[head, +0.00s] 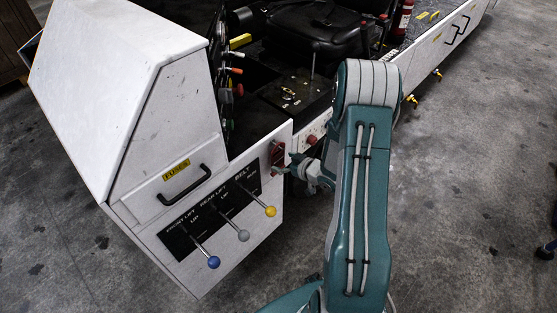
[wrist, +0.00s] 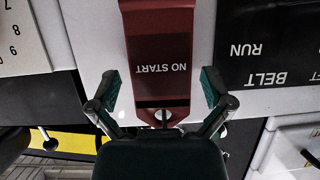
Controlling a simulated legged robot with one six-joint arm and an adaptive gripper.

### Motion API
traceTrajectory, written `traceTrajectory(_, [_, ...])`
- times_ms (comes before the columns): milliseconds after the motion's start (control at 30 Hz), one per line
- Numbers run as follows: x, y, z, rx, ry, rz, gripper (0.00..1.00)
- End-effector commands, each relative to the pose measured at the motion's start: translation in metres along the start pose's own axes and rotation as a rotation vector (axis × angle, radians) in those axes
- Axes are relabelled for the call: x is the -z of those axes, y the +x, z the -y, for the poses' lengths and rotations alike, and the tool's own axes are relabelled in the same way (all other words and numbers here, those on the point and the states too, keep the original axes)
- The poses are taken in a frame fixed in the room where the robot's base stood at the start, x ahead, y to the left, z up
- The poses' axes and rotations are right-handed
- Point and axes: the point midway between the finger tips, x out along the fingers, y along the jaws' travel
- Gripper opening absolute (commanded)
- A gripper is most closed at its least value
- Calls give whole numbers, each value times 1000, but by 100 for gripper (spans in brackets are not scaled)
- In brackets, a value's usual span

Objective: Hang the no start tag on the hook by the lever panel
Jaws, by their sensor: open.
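The red no start tag (wrist: 155,50) lies flat along the white panel face in the wrist view, its lettering upside down. A small metal piece (wrist: 163,115), apparently the hook, shows in the opening at the tag's near end. My gripper (wrist: 160,88) is open, with one finger on each side of the tag and a visible gap to both edges. In the head view the tag (head: 277,154) is at the panel's right edge, and my gripper (head: 294,170) is just right of it. The black lever panel (head: 247,187) is to the tag's left.
Blue (head: 213,262), grey (head: 243,235) and yellow (head: 270,211) lever knobs stick out left of and below my gripper. A black handle (head: 185,186) is farther left. The seat and console (head: 297,94) lie behind. Open floor (head: 470,200) is on the right.

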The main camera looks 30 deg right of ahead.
Motion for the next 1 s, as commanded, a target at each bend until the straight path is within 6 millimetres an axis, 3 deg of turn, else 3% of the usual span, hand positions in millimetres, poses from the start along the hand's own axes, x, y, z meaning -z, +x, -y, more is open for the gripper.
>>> traceTrajectory(200, [0,-48,-2,-6,0,-2,100])
traceTrajectory(433, [0,-86,-2,-3,0,-1,100])
traceTrajectory(833, [1,-96,-1,-4,-6,6,100])
traceTrajectory(1000, [29,-92,-11,-86,-80,92,100])
